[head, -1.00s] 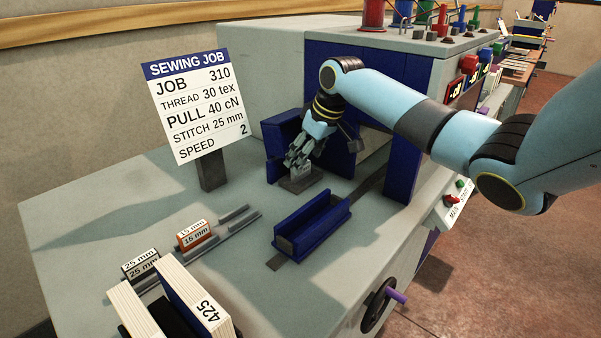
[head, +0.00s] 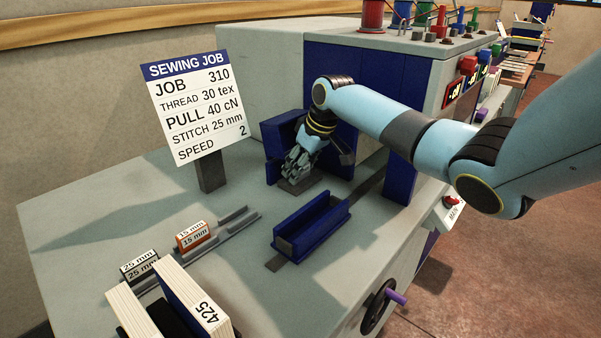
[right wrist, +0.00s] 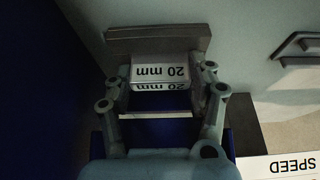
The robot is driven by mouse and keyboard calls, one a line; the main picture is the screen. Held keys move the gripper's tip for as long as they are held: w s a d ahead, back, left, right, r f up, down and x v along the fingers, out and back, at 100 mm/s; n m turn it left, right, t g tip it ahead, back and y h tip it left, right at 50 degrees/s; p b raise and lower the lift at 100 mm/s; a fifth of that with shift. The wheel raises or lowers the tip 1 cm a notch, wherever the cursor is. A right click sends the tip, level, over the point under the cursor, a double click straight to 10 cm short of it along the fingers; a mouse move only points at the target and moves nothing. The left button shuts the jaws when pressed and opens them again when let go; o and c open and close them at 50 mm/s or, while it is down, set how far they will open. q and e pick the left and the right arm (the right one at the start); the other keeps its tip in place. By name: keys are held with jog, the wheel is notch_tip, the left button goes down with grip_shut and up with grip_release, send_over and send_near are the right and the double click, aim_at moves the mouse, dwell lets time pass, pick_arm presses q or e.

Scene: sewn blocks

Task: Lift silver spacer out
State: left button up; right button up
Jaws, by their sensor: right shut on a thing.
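The silver spacer (right wrist: 159,72), marked 20 mm, shows in the right wrist view between the two fingers of my right gripper (right wrist: 161,88). The gripper is shut on it. The spacer sits against a grey metal piece (right wrist: 160,38). In the head view my right gripper (head: 298,172) reaches down in front of the blue machine opening, just above a dark grey plate (head: 300,186), and its fingers hide most of the spacer. I cannot tell whether the spacer is clear of its seat. My left gripper is not in view.
An orange 15 mm spacer (head: 193,237) and a black-and-white 25 mm spacer (head: 140,266) stand in a grey rack at the left. An empty holder (head: 233,215) is beside them. A blue trough (head: 312,225) lies in front. A job sign (head: 195,105) stands behind.

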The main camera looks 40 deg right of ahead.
jog(key=shift+r, duration=0.15)
notch_tip(320, 180, up, 7)
jog(key=shift+r, duration=0.1)
jog(key=s+d+p, duration=0.2)
jog(key=s+p, duration=0.1)
jog(key=s, duration=1.5)
jog(key=r+p, duration=0.5)
jog(key=p, duration=0.1)
jog(key=shift+a+r, duration=0.2)
jog(key=shift+r, duration=0.2)
